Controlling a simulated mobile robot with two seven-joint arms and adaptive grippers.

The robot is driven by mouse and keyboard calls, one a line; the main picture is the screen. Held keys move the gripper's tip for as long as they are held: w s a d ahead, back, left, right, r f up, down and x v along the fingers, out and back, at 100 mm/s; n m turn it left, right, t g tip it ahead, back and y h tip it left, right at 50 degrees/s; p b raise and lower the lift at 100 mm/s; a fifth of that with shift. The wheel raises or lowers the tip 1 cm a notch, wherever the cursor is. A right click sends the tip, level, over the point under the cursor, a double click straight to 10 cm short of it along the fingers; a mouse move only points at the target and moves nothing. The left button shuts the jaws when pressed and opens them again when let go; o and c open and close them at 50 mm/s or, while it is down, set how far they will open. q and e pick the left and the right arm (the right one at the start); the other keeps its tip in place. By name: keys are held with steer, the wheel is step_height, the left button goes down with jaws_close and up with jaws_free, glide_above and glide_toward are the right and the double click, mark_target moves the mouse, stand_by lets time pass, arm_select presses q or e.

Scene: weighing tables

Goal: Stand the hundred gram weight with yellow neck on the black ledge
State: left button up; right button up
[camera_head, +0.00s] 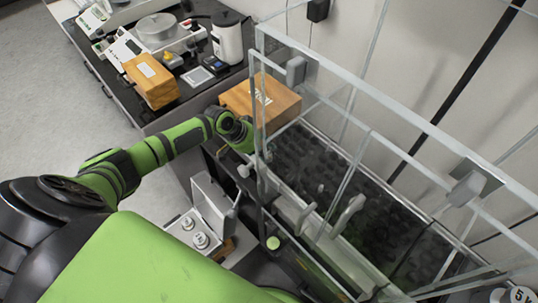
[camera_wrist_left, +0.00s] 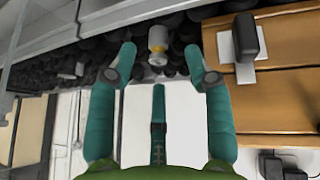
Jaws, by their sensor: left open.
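The weight with the yellow neck (camera_wrist_left: 158,45) shows in the left wrist view as a grey cylinder with a yellow band, among dark rounded shapes. My left gripper (camera_wrist_left: 160,62) is open, with its fingertips on either side of the line to the weight. I see no finger touching it. In the head view my left gripper (camera_head: 262,152) reaches to the glass case beside a wooden box, and the weight cannot be made out there. I cannot tell which dark surface is the black ledge. My right gripper is not in view.
The glass case (camera_head: 365,134) has upright panes and handles close to my left arm. A wooden box (camera_head: 262,100) stands at its end. An open case with several weights (camera_head: 201,241) lies below. Another small weight (camera_wrist_left: 72,68) shows left in the wrist view.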

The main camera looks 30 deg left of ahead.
arm_select(q)
steer(key=shift+x, duration=1.25)
steer(key=shift+c, duration=0.4)
jaws_close()
steer(key=shift+r, duration=0.1)
